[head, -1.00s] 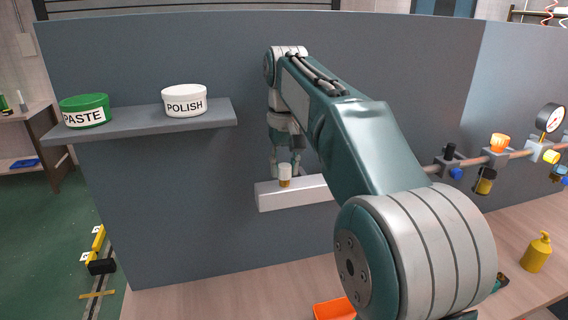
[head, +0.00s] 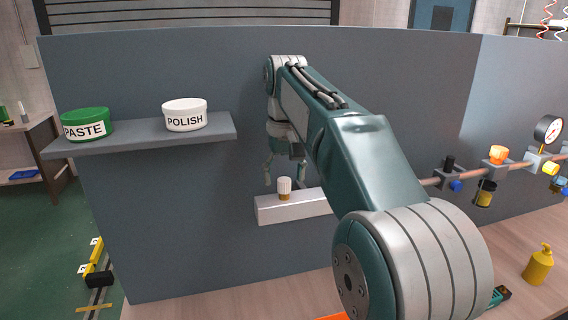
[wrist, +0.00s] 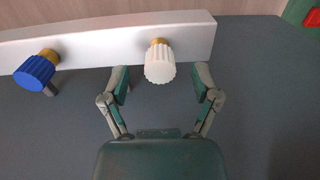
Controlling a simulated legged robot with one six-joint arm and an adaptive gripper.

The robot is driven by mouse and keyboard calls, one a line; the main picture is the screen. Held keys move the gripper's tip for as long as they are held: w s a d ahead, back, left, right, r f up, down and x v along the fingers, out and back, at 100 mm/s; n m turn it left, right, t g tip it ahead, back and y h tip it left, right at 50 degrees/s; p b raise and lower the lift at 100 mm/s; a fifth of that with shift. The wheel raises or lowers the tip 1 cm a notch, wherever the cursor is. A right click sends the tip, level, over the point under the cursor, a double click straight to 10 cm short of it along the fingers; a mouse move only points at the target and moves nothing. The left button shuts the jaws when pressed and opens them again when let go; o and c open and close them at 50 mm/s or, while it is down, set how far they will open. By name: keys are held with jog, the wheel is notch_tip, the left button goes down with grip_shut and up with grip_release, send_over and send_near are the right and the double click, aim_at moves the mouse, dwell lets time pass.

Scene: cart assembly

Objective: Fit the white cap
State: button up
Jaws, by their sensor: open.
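The white cap (head: 284,185) is ribbed and sits on a brass stub on the front of a pale bar (head: 292,208) fixed to the grey panel. In the wrist view the white cap (wrist: 159,63) lies between and just beyond the fingertips of my gripper (wrist: 161,80). My gripper is open, with a gap on each side of the cap and no finger visibly touching it. In the head view my gripper (head: 285,170) is at the bar, partly hidden by my arm. A blue cap (wrist: 36,70) sits on another brass stub at the left of the bar in the wrist view.
A shelf (head: 140,138) at left holds a green paste tub (head: 86,124) and a white polish tub (head: 185,115). A pipe with valves and a gauge (head: 548,129) runs along the right. A yellow bottle (head: 538,264) stands on the bench.

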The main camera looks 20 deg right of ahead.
notch_tip(320, 180, up, 6)
jog(key=shift+f, duration=0.1)
jog(key=shift+r, duration=0.25)
jog(key=shift+s, duration=0.25)
jog(key=s+f+t, duration=0.5)
jog(key=s+f, duration=1.5)
jog(key=s, duration=0.4)
jog(key=shift+s+f+t, duration=0.2)
jog(key=shift+s+t, duration=0.1)
jog(key=shift+s, duration=0.05)
